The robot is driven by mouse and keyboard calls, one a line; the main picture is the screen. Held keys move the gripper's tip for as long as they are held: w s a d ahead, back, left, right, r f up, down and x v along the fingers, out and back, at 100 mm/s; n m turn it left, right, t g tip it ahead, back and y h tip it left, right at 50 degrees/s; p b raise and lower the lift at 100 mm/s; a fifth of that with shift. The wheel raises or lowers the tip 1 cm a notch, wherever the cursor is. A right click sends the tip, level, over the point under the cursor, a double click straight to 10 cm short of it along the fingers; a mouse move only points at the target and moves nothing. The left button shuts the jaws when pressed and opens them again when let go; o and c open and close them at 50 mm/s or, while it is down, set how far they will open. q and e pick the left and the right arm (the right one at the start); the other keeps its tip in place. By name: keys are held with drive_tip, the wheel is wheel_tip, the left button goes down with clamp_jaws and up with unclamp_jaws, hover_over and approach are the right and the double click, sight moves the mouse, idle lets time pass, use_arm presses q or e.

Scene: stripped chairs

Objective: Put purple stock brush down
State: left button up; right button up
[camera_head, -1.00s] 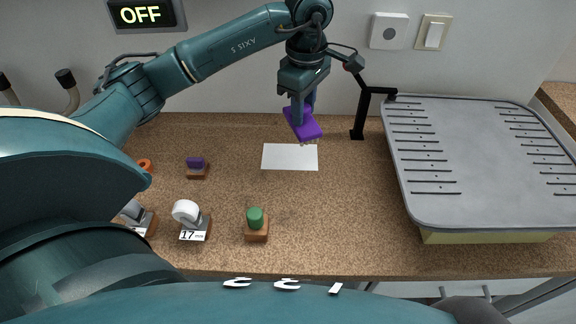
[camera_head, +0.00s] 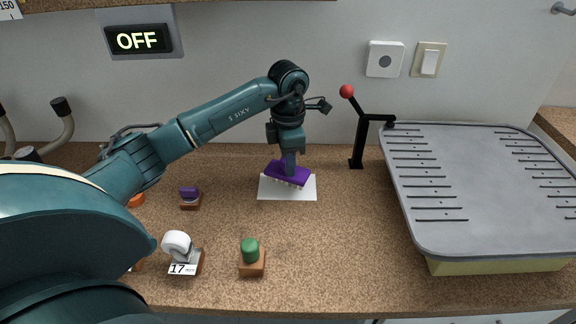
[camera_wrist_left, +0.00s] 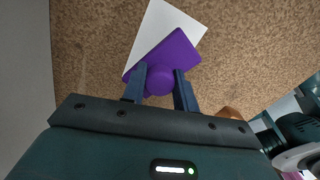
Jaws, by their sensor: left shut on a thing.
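The purple stock brush (camera_head: 287,173) has a flat purple block with pale bristles pointing down. My left gripper (camera_head: 290,165) is shut on it from above, over the white sheet (camera_head: 288,193) on the brown counter. In the left wrist view the brush (camera_wrist_left: 170,58) shows with its round knob between the fingers of my left gripper (camera_wrist_left: 159,82). The white sheet (camera_wrist_left: 165,22) shows behind it there. The brush looks slightly tilted and at or just above the sheet; I cannot tell whether the bristles touch. My right gripper is not in view.
A black lever with a red ball (camera_head: 347,91) stands right of the sheet. A grey ribbed tray (camera_head: 470,185) fills the right. A green-topped block (camera_head: 251,257), a white roll labelled 17 (camera_head: 178,245) and a small purple-topped block (camera_head: 190,197) stand nearer. The counter's middle is clear.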

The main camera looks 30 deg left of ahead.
use_arm(q)
wheel_tip(320, 180, down, 2)
drive_tip(key=shift+f, duration=0.1)
drive_tip(key=shift+f, duration=0.15)
drive_tip(key=o, duration=0.9)
